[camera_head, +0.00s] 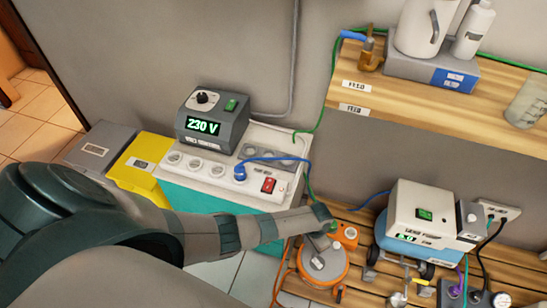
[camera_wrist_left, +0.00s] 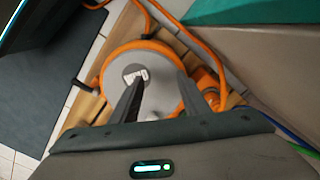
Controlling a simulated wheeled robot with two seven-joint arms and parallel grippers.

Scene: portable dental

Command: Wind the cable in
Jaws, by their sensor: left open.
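The cable reel (camera_head: 322,270) is an orange drum with a grey round face, standing on the wooden slats. In the left wrist view the reel (camera_wrist_left: 140,57) faces the camera, with a white label at its middle. An orange cable (camera_head: 279,283) runs down from the reel's left side; it also shows in the left wrist view (camera_wrist_left: 190,38). My left gripper (camera_head: 320,247) is over the reel's face, its two dark fingers apart with nothing seen between them. Whether the fingertips touch the reel is unclear. The fingers hide part of the face. My right gripper is out of view.
A white socket strip (camera_head: 215,170) with a blue plug stands left of the reel, with a 230 V unit (camera_head: 210,122) behind. A white device on a blue tank (camera_head: 425,215) stands close on the right. A wooden shelf (camera_head: 440,95) overhangs at upper right.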

